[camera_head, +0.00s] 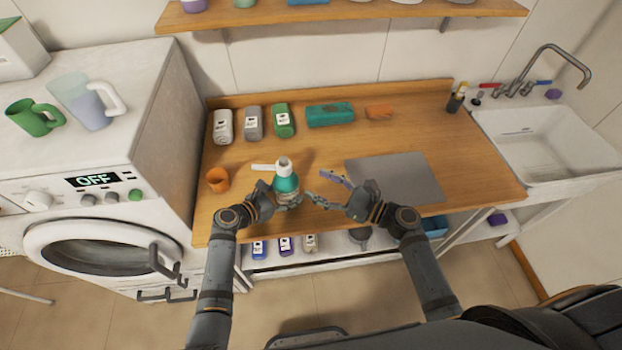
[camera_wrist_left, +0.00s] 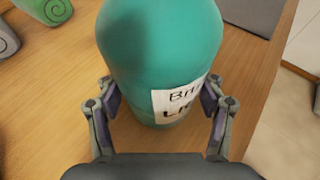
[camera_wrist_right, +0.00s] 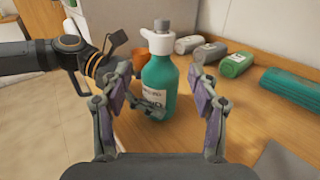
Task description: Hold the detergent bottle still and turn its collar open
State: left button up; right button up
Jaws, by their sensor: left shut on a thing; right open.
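The detergent bottle (camera_head: 286,184) is teal with a white label, a white collar and a grey top, and stands upright on the wooden counter. Its white collar (camera_wrist_right: 160,42) shows in the right wrist view, with a handle-like part pointing left. My left gripper (camera_head: 279,199) is shut on the bottle's body, a finger on each side in the left wrist view (camera_wrist_left: 160,105). My right gripper (camera_head: 322,188) is open and empty, to the right of the bottle and apart from it. In the right wrist view the bottle stands beyond and between its open fingers (camera_wrist_right: 158,95).
An orange cup (camera_head: 218,179) stands left of the bottle. A grey mat (camera_head: 400,176) lies at right. A shelf (camera_head: 340,17) hangs above. A sink (camera_head: 545,140) is far right.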

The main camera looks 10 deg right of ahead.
aim_at(284, 166)
jog(key=w+a+n+g, duration=0.1)
jog(key=w+a, duration=0.1)
jog(key=a, duration=0.1)
jog(key=w+a+n+g+y, duration=0.1)
jog(key=w+a, duration=0.2)
jog(key=w+a+g+y, duration=0.1)
jog(key=w+a, duration=0.1)
jog(key=a, duration=0.1)
jog(key=shift+w+r+n+g, duration=0.25)
jog(key=shift+n+g, duration=0.05)
jog(key=shift+n, duration=0.1)
jog(key=shift+d, duration=0.1)
grip_shut()
